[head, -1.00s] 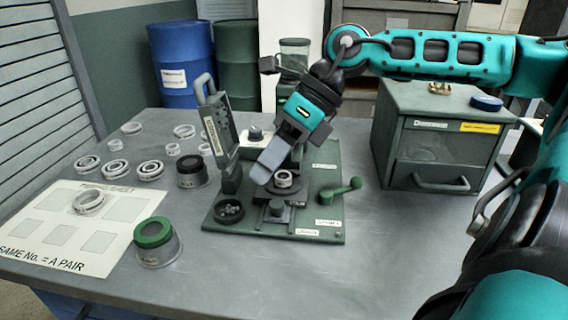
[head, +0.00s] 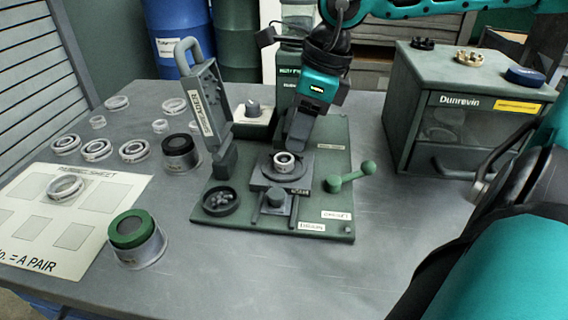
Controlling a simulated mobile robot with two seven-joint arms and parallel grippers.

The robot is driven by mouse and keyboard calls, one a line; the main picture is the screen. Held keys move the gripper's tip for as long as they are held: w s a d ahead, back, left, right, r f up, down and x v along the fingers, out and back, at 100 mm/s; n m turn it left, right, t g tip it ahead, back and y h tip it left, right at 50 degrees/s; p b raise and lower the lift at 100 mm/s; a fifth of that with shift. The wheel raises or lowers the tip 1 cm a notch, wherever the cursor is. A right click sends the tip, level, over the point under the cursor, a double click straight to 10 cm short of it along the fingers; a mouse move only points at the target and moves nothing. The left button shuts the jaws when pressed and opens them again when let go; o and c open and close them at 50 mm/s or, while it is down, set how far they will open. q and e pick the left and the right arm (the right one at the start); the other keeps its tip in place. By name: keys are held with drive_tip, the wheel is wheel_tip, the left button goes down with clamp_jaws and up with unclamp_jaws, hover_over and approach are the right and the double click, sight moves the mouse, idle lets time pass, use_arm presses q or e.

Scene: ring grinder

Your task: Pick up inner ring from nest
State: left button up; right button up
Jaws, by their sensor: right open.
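The inner ring (head: 284,161) is a small pale metal ring. It sits in the dark round nest (head: 298,180) on the slide of the green grinder plate (head: 334,229). My right gripper (head: 297,143) points down just behind and above the ring, apart from it as far as I can see. Its grey fingers overlap in this view, so the gap between them is hidden; it is open and nothing shows in it. My left gripper is not in view.
The raised loader arm (head: 203,107) stands left of the nest, and a green crank handle (head: 350,177) stands right. A pairing sheet (head: 28,228) with a ring, several loose rings and a green-topped cup (head: 137,240) lie left.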

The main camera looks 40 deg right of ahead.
sight(284, 159)
drive_tip(key=shift+w+b+x, duration=0.15)
drive_tip(key=shift+b+x, duration=0.1)
drive_tip(key=shift+x, duration=1.2)
drive_tip(key=shift+w+b+x, duration=0.15)
drive_tip(key=shift+b+x, duration=0.1)
drive_tip(key=shift+x, duration=1.2)
drive_tip(key=shift+a+r, duration=0.1)
drive_tip(key=shift+a, duration=0.05)
drive_tip(key=shift+c, duration=0.3)
drive_tip(key=c, duration=0.6)
